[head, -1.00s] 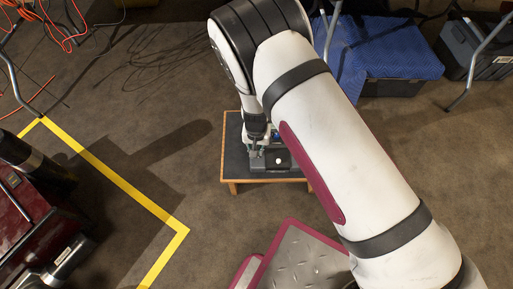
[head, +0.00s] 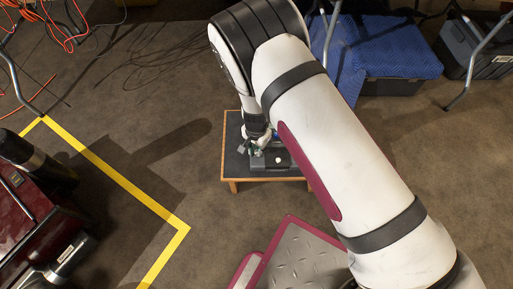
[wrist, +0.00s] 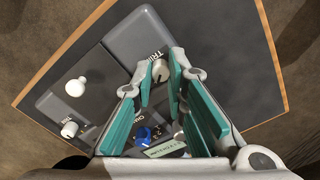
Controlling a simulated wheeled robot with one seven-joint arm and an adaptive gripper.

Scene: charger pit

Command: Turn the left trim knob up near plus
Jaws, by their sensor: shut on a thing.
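The grey control box (wrist: 140,35) lies on a small table and carries a "TRIM" label next to a pale round trim knob (wrist: 160,71). My gripper (wrist: 160,85) has its teal-padded fingers on either side of this knob, shut on it. I cannot read a plus mark or a pointer line clearly. A second light knob (wrist: 70,129) is on the box at the left of the wrist view. In the head view the box (head: 270,160) is small and partly hidden by my gripper (head: 255,145).
The box also has a white ball-topped stick (wrist: 75,87), a blue knob (wrist: 143,134) and a small display (wrist: 166,149) near my fingers. The wood-edged table (head: 232,172) stands on open carpet. A blue cloth-covered case (head: 400,65) is behind.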

